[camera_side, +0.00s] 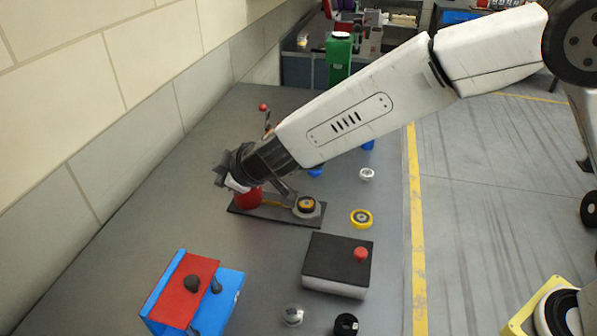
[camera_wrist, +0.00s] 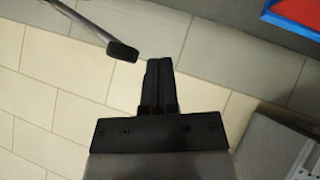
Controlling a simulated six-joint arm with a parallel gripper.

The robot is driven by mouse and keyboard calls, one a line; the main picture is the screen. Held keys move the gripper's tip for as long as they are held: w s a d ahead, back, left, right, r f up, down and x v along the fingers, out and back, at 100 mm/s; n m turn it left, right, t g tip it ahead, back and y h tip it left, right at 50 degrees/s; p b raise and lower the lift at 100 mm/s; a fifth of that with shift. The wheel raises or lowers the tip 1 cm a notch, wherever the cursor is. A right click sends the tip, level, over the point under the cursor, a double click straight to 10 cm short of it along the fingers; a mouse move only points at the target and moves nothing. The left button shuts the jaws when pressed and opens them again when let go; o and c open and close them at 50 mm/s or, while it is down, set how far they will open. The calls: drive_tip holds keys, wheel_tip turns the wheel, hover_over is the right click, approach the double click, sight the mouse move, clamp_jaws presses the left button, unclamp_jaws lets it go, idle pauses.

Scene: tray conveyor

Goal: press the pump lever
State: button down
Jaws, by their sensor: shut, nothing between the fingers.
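The pump in the side view has a red cylinder (camera_side: 249,198) on a dark base plate (camera_side: 275,212). My gripper (camera_side: 222,177) is shut and empty at the cylinder's upper left, partly in front of it. In the wrist view my gripper's fingers (camera_wrist: 159,72) are together. A grey rod with a black end (camera_wrist: 122,50), which looks like the pump lever, comes in from the upper left. Its black end is just left of the fingertips, with a small gap in the picture. In the side view my wrist hides most of the lever.
A blue box with a red top (camera_side: 232,288) stands at the front left. A black-topped box with a red button (camera_side: 360,255) is at the front right. A yellow ring (camera_side: 361,218) lies beside the base plate. A wall (camera_side: 120,110) borders the table's left side.

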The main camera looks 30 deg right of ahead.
drive_tip(key=v, duration=0.7)
drive_tip(key=shift+s+r, duration=0.15)
drive_tip(key=shift+s, duration=0.25)
idle(0.6)
drive_tip(key=s+d+f+m+g, duration=0.1)
drive_tip(key=s+d+f+m, duration=0.1)
drive_tip(key=d, duration=0.5)
drive_tip(key=s+d+f+m+g, duration=0.1)
drive_tip(key=s+d+f+m, duration=0.15)
drive_tip(key=d, duration=0.55)
drive_tip(key=s+d+f+m+g+h, duration=0.2)
drive_tip(key=s+d+f+m, duration=0.1)
drive_tip(key=s+d, duration=0.3)
drive_tip(key=s+d+f+m+g+h, duration=0.2)
drive_tip(key=s+d+f+m, duration=0.1)
drive_tip(key=s+d, duration=0.4)
drive_tip(key=shift+d+g, duration=0.3)
drive_tip(key=shift+d, duration=0.9)
drive_tip(key=c, duration=1.3)
unclamp_jaws()
drive_tip(key=shift+f+m, duration=0.1)
drive_tip(key=shift+m, duration=0.15)
